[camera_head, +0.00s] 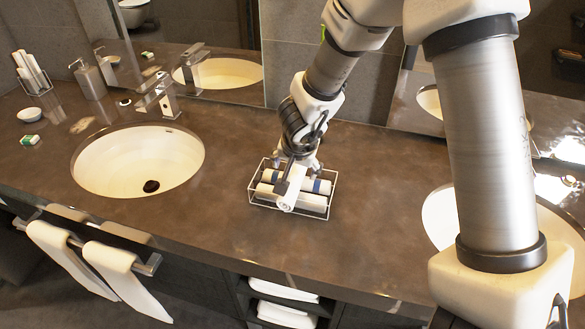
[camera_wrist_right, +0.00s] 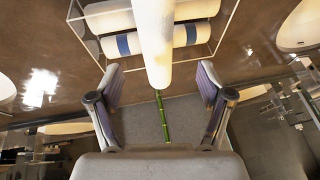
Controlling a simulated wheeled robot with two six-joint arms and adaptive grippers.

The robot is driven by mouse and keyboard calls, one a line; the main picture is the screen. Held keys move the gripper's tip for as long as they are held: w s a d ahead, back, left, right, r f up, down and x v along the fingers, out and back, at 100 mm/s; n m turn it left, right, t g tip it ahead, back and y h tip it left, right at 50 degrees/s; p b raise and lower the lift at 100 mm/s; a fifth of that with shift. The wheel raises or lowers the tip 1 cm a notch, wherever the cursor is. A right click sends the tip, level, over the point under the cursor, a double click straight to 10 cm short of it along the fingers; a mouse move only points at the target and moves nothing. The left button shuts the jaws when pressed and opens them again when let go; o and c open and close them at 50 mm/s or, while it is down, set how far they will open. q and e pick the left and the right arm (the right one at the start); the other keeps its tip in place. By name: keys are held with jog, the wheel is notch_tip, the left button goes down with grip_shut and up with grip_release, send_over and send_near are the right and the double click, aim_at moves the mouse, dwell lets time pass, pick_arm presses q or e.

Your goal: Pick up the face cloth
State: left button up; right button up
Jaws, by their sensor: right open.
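White rolled cloths lie in a wire basket (camera_head: 251,199) on the brown counter. One rolled face cloth (camera_head: 290,190) lies crosswise on top of the others, which run along the basket; a blue band (camera_head: 318,187) shows on one of those. My right gripper (camera_head: 298,166) is open just above and behind the basket, pointing down. In the right wrist view the crosswise roll (camera_wrist_right: 153,40) reaches toward the gap between my two spread fingers (camera_wrist_right: 160,88); I cannot tell whether they touch it. Banded rolls (camera_wrist_right: 120,45) lie below it. My left gripper is not in view.
A sink (camera_head: 140,160) is left of the basket and another (camera_head: 440,215) is right, partly behind my arm. A second holder of rolls (camera_head: 32,72), a soap dispenser (camera_head: 89,80) and a faucet (camera_head: 160,98) stand at left. Towels (camera_head: 125,262) hang at the front.

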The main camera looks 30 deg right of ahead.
aim_at(295, 177)
jog(key=shift+s+a+f, duration=0.2)
jog(key=shift+a+f, duration=0.05)
jog(key=shift+f, duration=0.25)
jog(key=shift+s+f+b, duration=0.1)
jog(key=shift+f+b, duration=0.2)
jog(key=shift+b, duration=0.2)
jog(key=x, duration=0.1)
jog(key=b+x, duration=0.1)
jog(key=x, duration=0.3)
jog(key=shift+w+d+r+b, duration=0.1)
jog(key=shift+w+d+b, duration=0.2)
jog(key=shift+w+b, duration=0.1)
jog(key=shift+r, duration=0.1)
jog(key=shift+s+a+r, duration=0.25)
jog(key=shift+s, duration=0.05)
jog(key=c, duration=1)
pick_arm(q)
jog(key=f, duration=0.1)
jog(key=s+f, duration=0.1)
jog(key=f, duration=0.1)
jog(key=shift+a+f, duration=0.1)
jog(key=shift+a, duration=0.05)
pick_arm(e)
jog(key=shift+c, duration=0.8)
